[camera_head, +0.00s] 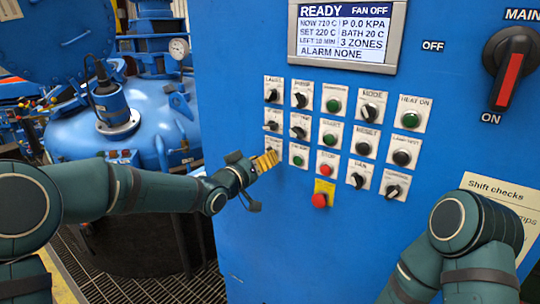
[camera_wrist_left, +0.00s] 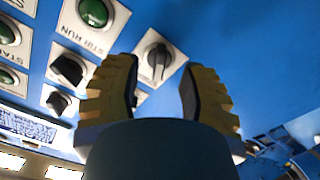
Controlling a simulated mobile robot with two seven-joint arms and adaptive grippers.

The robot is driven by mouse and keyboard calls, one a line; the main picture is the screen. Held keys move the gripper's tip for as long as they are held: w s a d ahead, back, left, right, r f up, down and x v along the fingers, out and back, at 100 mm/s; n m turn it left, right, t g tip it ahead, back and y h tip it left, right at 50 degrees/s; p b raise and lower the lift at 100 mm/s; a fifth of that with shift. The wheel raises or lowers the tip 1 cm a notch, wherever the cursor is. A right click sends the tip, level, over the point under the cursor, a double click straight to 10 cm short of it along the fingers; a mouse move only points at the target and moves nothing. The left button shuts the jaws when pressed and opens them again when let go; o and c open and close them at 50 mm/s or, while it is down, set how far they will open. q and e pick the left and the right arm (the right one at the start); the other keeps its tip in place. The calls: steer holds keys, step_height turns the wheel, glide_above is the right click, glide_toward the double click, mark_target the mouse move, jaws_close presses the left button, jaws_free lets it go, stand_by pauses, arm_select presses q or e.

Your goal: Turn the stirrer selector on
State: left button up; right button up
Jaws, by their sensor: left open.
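My left gripper (camera_head: 266,161) is at the lower left of the button panel, close to its bottom-left selector (camera_head: 271,146). That selector is partly hidden by the fingers, and its label is not readable. In the left wrist view, the open yellow fingers (camera_wrist_left: 160,90) point at a black selector knob (camera_wrist_left: 157,58) on a white plate. The knob appears beyond the fingertips, in the gap and nearer the left finger; contact cannot be told. Beside it is a green lamp (camera_wrist_left: 93,12) labelled STIR RUN. My right gripper is out of view; only its arm shows at the lower right.
Several selectors and lamps surround the spot, with a red stop button (camera_head: 320,200) on yellow below right. A display (camera_head: 347,35) reads READY, FAN OFF. A main switch (camera_head: 510,68) is at upper right. A blue furnace vessel (camera_head: 125,125) stands left.

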arm_select(q)
steer(key=shift+x, duration=1.7)
jaws_close()
steer(key=shift+s, duration=0.1)
